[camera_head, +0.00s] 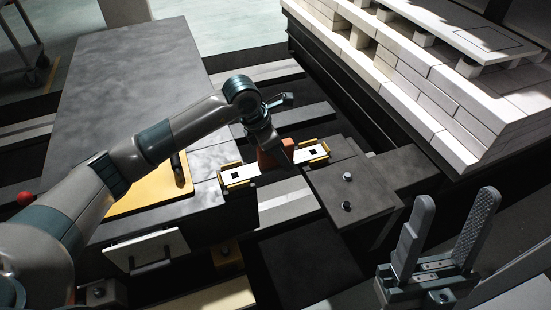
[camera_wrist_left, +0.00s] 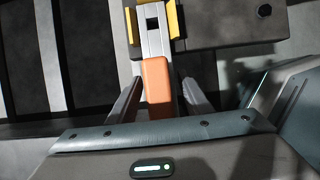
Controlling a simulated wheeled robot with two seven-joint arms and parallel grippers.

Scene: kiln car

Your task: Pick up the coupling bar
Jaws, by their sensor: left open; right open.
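The coupling bar (camera_head: 240,174) is a pale metal bar with square holes and an orange-brown grip (camera_head: 277,160) at its middle. Its ends sit at yellow brackets, bridging a gap between two dark blocks. It also shows in the left wrist view (camera_wrist_left: 152,42). My left gripper (camera_head: 273,143) is over the bar's middle. In the left wrist view its open fingers (camera_wrist_left: 160,86) stand on either side of the orange grip (camera_wrist_left: 156,78), with small gaps visible. My right gripper (camera_head: 457,204) is open and empty at the lower right, away from the bar.
A grey-topped bench (camera_head: 130,70) with a yellow panel (camera_head: 150,200) is on the left. A dark plate (camera_head: 335,190) with two bolts lies right of the bar. Stacked pale bricks (camera_head: 440,100) stand on the kiln car at upper right. A red knob (camera_head: 25,198) is far left.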

